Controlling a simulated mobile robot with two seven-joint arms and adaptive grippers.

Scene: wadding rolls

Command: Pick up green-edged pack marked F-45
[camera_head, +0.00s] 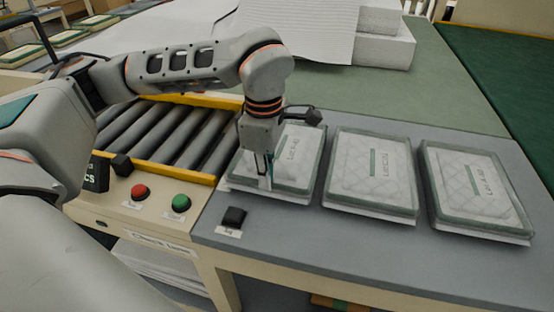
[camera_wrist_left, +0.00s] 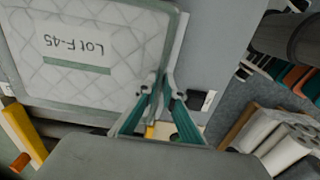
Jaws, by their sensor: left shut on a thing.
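The pack marked Lot F-45 (camera_wrist_left: 118,82) is white and quilted with a green edge. It fills the upper left of the left wrist view. In the head view this pack (camera_head: 300,165) is the leftmost of three on the grey table, partly covered by my gripper. My left gripper (camera_head: 267,180) points down at its left front part. In the left wrist view my gripper (camera_wrist_left: 160,90) has its teal fingers closed together on the pack's edge. I cannot tell whether the pack is off the table. My right gripper is not in view.
Two similar packs lie to the right, a middle one (camera_head: 372,178) and a far right one (camera_head: 476,192). A roller conveyor (camera_head: 165,135) with red (camera_head: 139,191) and green (camera_head: 181,203) buttons stands left. White wadding (camera_head: 385,50) lies behind.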

